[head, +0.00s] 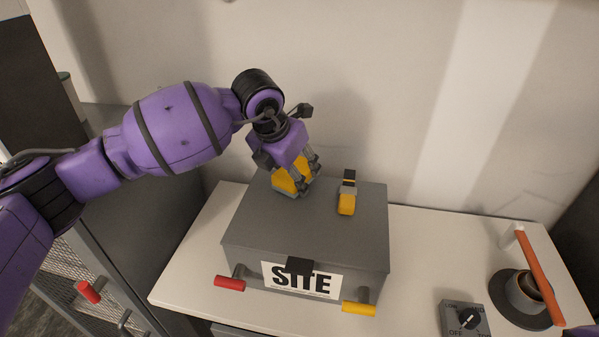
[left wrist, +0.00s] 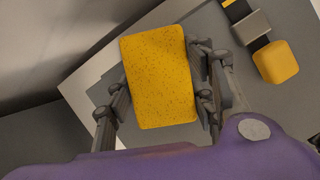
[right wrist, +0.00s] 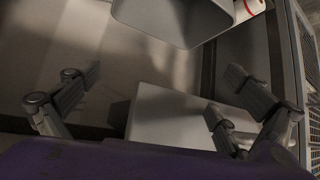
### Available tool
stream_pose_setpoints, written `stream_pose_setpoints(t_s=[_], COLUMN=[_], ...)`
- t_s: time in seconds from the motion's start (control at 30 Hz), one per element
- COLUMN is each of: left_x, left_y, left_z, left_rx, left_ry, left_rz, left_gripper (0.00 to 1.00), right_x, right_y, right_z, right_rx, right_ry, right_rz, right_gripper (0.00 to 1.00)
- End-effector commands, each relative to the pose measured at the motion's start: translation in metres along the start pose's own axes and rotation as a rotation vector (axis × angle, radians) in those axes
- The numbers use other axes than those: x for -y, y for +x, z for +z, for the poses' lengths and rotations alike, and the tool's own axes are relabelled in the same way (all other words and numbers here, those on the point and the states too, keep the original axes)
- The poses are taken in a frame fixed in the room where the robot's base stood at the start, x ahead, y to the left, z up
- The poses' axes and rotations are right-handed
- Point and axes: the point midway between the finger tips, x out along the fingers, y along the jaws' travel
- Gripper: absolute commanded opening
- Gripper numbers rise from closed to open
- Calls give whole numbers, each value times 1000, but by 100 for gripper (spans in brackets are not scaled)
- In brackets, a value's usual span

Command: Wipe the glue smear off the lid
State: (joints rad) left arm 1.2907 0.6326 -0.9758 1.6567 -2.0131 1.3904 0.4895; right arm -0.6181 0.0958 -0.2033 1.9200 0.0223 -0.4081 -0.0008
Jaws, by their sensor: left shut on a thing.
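The grey box's lid (head: 262,222) is closed. My left gripper (head: 306,166) is over the lid's back left part, shut on a yellow sponge (head: 287,183). In the left wrist view the speckled sponge (left wrist: 160,82) sits between the fingers of the left gripper (left wrist: 166,92). The sponge is at or just above the lid; I cannot tell whether it touches. I see no glue smear; the sponge and gripper hide part of the lid. My right gripper (right wrist: 155,92) shows only in the right wrist view, open with nothing between its fingers.
A yellow, grey and black object (head: 347,196) lies on the lid right of the sponge. Red (head: 230,284) and yellow (head: 358,308) handles stick out at the box's front. A dial box (head: 465,319) and a dark cup (head: 526,292) stand on the right of the white bench (head: 440,240).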

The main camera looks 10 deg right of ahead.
Motion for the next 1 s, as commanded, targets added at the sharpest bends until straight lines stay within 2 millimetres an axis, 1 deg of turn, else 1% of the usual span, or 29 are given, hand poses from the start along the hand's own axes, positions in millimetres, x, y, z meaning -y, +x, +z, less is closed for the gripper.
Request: stream_pose_setpoints(t_s=[0.03, 0.13, 0.43, 0.73, 0.83, 1.0], left_x=[-8, -17, -28, -52, -55, -55], left_y=[3, 2, 0, -6, -7, -8], left_z=[-6, -10, -14, -22, -23, -23], left_rx=[-11, -12, -14, -14, -13, -11], left_ry=[-5, -4, -5, -5, -4, -3], left_rz=[6, 6, 7, 8, 6, 5], left_gripper=[28, 28, 28, 28, 28, 28], right_x=[-1, -1, -1, -2, -2, -2], right_y=[0, 0, 0, 0, 0, 0], right_z=[-1, 0, -1, -1, -1, -1], right_rx=[-2, -2, -2, -2, -3, -3], right_ry=[1, 1, 1, 2, 2, 2], right_rz=[1, 2, 2, 3, 4, 4], right_gripper=[99, 99, 99, 99, 99, 99])
